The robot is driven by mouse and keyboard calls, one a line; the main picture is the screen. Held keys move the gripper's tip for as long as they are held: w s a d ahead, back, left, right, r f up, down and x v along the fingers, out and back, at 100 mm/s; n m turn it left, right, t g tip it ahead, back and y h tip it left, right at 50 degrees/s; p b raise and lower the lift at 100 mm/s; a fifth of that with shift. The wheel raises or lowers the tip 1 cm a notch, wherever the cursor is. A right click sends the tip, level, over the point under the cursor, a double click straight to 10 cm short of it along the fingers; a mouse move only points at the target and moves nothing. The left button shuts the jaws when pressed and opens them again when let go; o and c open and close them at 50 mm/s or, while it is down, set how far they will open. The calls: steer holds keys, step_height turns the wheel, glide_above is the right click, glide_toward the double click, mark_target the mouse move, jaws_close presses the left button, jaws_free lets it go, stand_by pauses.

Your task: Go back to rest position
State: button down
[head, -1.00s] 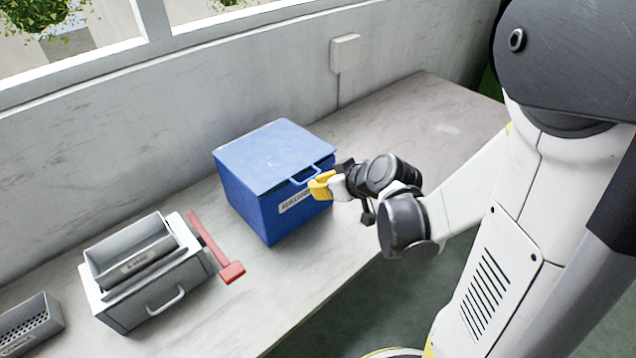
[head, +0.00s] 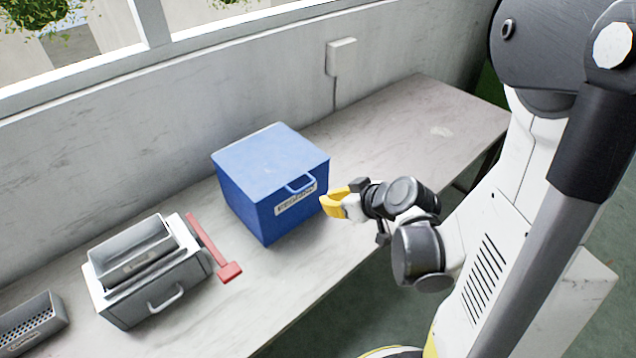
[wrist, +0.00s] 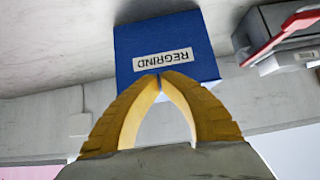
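My gripper (head: 325,205) has yellow fingers and is in front of the blue box, at its right side in the head view. In the wrist view the curved finger tips (wrist: 159,77) meet, with nothing visible held between them. The blue box (head: 265,212) stands on the bench with its top covered. It has a blue handle (head: 300,186) and a white label on its front. The label (wrist: 163,59) reads REGRIND and appears upside down in the wrist view. The fingers appear apart from the box, and cover part of its front in the wrist view.
A grey machine (head: 150,290) with a tray on top and a red lever (head: 213,250) stands left of the box. A perforated grey bin (head: 30,325) is at the far left. The bench (head: 420,120) is clear behind and right of the box. A wall box (head: 341,57) hangs behind.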

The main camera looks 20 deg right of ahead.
steer(key=s+a+r+m+g+h+b, duration=0.1)
steer(key=s+a+r, duration=0.4)
steer(key=s+r, duration=0.5)
steer(key=s+m+g+h, duration=0.1)
steer(key=m+h, duration=0.1)
steer(key=shift+a+m+g, duration=0.25)
steer(key=shift+m+g, duration=0.05)
stand_by(0.8)
